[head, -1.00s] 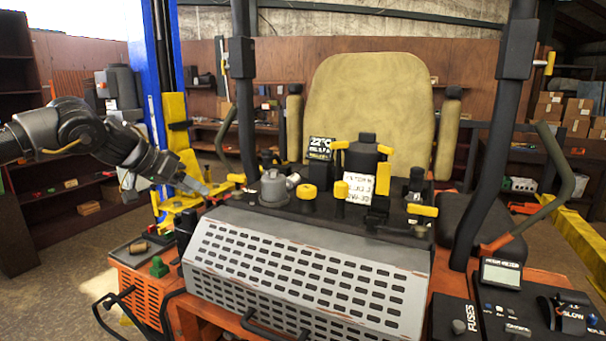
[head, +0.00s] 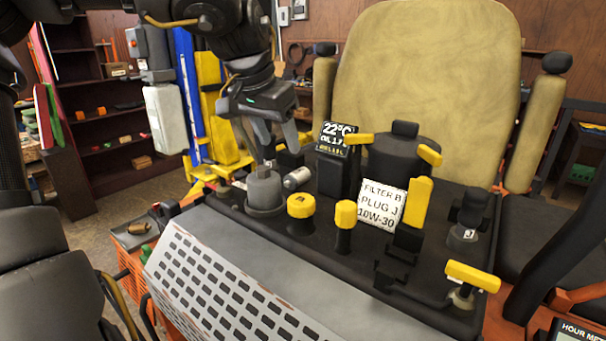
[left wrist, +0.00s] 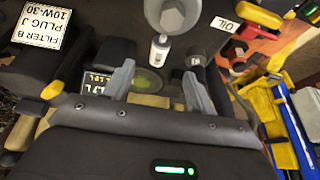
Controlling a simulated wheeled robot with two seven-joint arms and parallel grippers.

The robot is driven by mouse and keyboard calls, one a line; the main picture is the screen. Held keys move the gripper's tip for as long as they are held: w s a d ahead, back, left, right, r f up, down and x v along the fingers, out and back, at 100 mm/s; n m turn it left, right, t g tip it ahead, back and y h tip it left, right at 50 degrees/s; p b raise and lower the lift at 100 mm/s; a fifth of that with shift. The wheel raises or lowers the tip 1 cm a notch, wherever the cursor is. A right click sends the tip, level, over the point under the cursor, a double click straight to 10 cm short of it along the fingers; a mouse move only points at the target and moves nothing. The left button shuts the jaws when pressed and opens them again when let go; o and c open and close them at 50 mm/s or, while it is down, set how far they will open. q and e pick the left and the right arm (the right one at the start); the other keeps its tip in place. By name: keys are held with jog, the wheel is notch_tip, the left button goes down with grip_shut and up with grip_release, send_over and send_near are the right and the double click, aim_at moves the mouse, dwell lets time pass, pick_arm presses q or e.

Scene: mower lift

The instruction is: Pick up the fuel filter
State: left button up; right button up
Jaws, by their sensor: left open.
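A small pale cylinder (head: 297,178), which looks like the fuel filter, lies on the black engine deck beside a grey round housing (head: 265,192). In the left wrist view the pale cylinder (left wrist: 160,49) sits against the funnel-shaped grey housing (left wrist: 172,14), just beyond and between my fingertips. My left gripper (head: 280,153) points down above the housing and cylinder, open and empty. Its two spread grey fingers also show in the left wrist view (left wrist: 159,74). I cannot tell exactly how high the fingertips are. My right gripper is not in view.
Yellow knobs (head: 301,205), a white label card (head: 381,205), a small display (head: 337,138) and a black capped container (head: 404,150) crowd the deck. A perforated grey cover (head: 215,290) slopes in front. The tan seat (head: 425,75) stands behind. A blue post (head: 187,85) rises at left.

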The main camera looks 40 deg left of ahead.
pick_arm(q)
jog(key=p, duration=0.2)
send_over(291, 174)
jog(key=s, duration=0.2)
notch_tip(291, 174, down, 4)
jog(key=shift+s+d+f, duration=0.1)
jog(key=shift+s+f, duration=0.05)
jog(key=shift+f, duration=0.05)
jog(key=shift+w+f, duration=0.2)
jog(key=shift+f, duration=0.15)
jog(key=shift+w+f+p, duration=0.15)
jog(key=shift+f+p, duration=0.45)
jog(key=shift+p, duration=0.65)
jog(key=p+x, duration=0.1)
jog(key=x, duration=0.3)
jog(key=shift+w+r, duration=0.1)
jog(key=shift+s+r, duration=0.1)
jog(key=shift+s, duration=0.15)
jog(key=shift+c, duration=1)
jog(key=c, duration=0.9)
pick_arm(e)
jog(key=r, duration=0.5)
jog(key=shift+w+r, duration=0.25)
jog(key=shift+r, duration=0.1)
pick_arm(q)
jog(key=shift+o, duration=0.2)
jog(key=shift+w, duration=0.1)
